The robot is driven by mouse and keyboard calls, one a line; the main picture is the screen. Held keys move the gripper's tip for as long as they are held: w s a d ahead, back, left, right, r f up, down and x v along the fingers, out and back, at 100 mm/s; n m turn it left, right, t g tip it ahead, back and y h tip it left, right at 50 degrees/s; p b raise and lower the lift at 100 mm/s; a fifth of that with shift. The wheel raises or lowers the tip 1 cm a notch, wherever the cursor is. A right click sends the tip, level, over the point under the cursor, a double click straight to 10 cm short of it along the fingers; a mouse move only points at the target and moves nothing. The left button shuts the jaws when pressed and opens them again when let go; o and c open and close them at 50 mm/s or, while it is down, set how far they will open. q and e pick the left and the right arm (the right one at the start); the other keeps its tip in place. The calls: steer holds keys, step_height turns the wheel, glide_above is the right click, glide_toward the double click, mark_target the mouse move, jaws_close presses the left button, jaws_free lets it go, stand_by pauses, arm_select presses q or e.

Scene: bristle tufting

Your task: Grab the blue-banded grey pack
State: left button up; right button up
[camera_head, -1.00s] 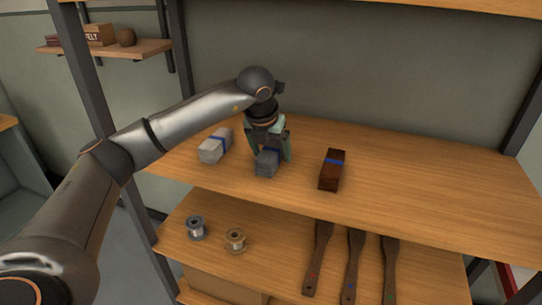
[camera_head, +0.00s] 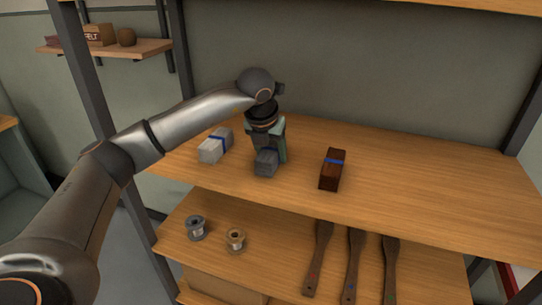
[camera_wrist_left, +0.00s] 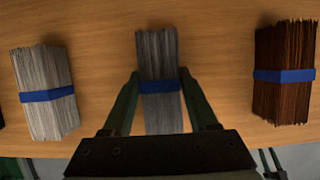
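The blue-banded grey pack (camera_head: 266,163) stands on the upper wooden shelf between a paler pack and a brown pack. In the left wrist view the grey pack (camera_wrist_left: 160,50) lies between my finger tips, its blue band between the fingers. My left gripper (camera_head: 268,155) reaches down over it from above. Its green fingers are shut on the pack, one against each side. The pack's far part in the head view is hidden by the gripper.
A light grey pack (camera_head: 214,147) with a blue band is to the left. A brown blue-banded pack (camera_head: 332,170) is to the right. The right side of the upper shelf (camera_head: 430,190) is clear. Two spools (camera_head: 235,240) and dark wooden paddles (camera_head: 354,265) lie on the lower shelf.

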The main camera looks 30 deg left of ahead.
arm_select(q)
jaws_close()
stand_by(0.4)
